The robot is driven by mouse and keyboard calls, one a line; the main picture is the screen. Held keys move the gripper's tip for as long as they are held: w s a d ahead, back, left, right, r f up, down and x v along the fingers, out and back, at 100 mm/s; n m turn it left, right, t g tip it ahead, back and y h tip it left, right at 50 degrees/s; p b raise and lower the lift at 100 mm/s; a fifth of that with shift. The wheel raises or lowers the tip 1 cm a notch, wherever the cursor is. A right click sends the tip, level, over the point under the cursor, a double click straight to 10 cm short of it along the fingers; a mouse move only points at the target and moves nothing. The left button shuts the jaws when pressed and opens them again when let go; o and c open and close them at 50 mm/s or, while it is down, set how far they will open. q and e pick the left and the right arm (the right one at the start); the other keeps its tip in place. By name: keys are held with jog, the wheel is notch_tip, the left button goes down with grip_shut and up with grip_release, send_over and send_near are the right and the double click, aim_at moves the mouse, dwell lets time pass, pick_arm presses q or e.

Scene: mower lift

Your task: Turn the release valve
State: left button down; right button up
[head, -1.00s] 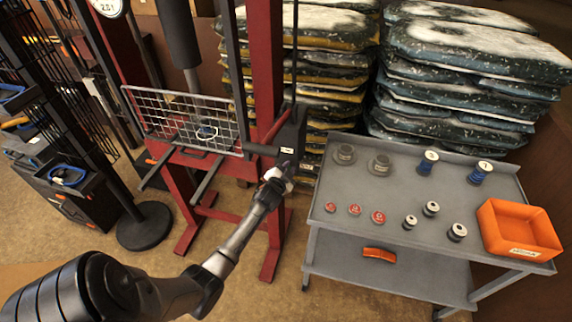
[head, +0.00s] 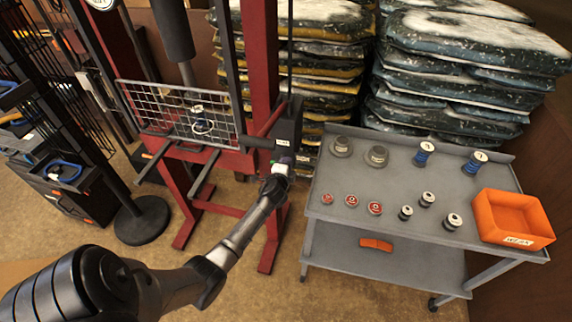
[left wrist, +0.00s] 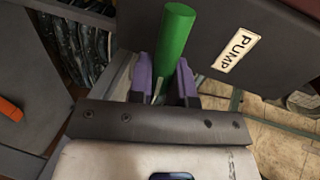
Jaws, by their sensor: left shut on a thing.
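The black pump box (head: 288,126) is on the red press frame, and its PUMP label shows in the left wrist view (left wrist: 236,50). A green cylinder (left wrist: 175,42), which looks like the release valve's handle, stands beside the box. My left gripper (left wrist: 164,85) has its purple fingers on either side of the cylinder's lower end and is shut on it. In the head view my left gripper (head: 280,169) is just below the pump box, with a little green at its tip. The valve's base is hidden by the fingers. My right gripper is not in view.
A grey cart (head: 400,178) with weights, spools and an orange bin (head: 512,219) stands to the right of my arm. Stacked bags (head: 460,75) fill the back. The red press frame (head: 262,60) with its wire guard (head: 180,112) is close on the left.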

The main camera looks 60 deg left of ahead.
pick_arm(q)
jog(key=shift+f, duration=0.1)
dwell(0.6)
jog(key=c, duration=1.1)
grip_release()
jog(key=shift+s+d, duration=0.15)
jog(key=shift+s, duration=0.05)
jog(key=p+v, duration=0.2)
jog(key=v, duration=1.1)
jog(key=shift+s+d, duration=0.1)
